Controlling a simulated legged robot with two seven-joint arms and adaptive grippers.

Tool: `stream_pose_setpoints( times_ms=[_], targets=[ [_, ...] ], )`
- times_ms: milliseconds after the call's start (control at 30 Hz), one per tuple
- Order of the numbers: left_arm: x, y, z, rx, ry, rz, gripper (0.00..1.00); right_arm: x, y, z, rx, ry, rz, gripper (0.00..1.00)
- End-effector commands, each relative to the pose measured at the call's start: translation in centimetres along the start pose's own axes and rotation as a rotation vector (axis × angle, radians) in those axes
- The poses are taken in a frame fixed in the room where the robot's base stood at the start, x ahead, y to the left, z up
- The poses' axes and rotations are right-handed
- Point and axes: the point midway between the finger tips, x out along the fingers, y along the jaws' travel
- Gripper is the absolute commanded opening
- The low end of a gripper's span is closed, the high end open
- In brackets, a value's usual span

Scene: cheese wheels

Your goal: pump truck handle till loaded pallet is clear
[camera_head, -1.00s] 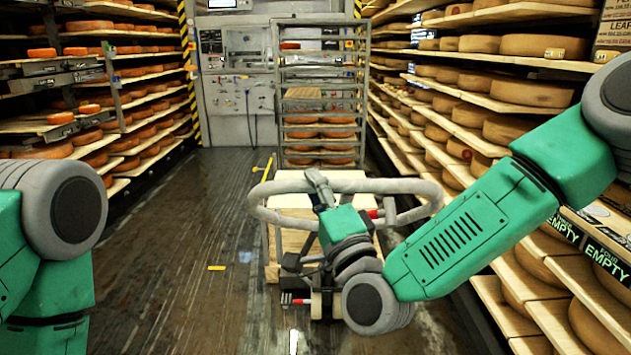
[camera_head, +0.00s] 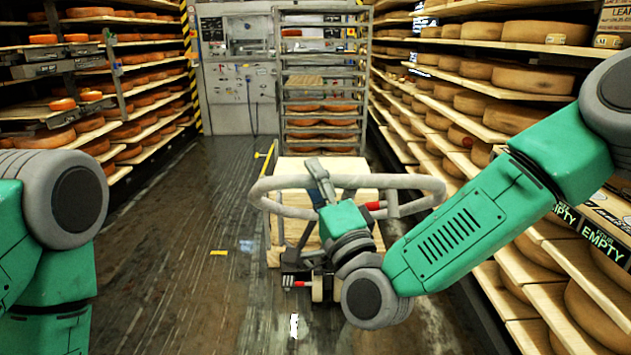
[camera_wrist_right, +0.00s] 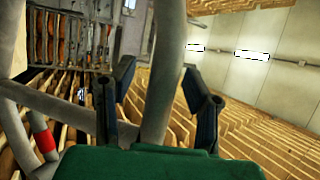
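The pump truck's handle is a grey loop (camera_head: 410,184) with red parts, in front of the pallet in the head view. My right gripper (camera_head: 318,182) is at the loop's near bar. In the right wrist view, the bar (camera_wrist_right: 162,75) passes between my two dark fingers (camera_wrist_right: 158,85). A gap shows between the left finger and the bar, so the fingers look open around it. The pale wooden pallet load (camera_head: 365,166) stands on the truck, partly hidden by the handle and my arm. The pallet's underside is hard to see. My left gripper is out of view.
A tall metal rack (camera_head: 320,95) with cheese wheels stands just behind the load. Shelves of cheese line the left (camera_head: 140,130) and right (camera_head: 500,110). A control panel (camera_head: 235,90) is at the back.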

Motion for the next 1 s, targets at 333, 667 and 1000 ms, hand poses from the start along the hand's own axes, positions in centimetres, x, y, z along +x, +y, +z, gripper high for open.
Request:
stream_pose_setpoints(
  times_ms=[333,667,1000],
  targets=[
    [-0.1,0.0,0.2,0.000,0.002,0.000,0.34,-2.3,0.1,0.0,0.001,0.001,0.001,0.43],
    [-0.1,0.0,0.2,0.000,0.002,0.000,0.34,-9.2,0.2,0.2,0.001,-0.002,0.004,0.43],
    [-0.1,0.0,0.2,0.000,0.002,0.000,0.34,-11.9,0.2,0.2,-0.001,0.000,0.002,0.43]
  ],
)
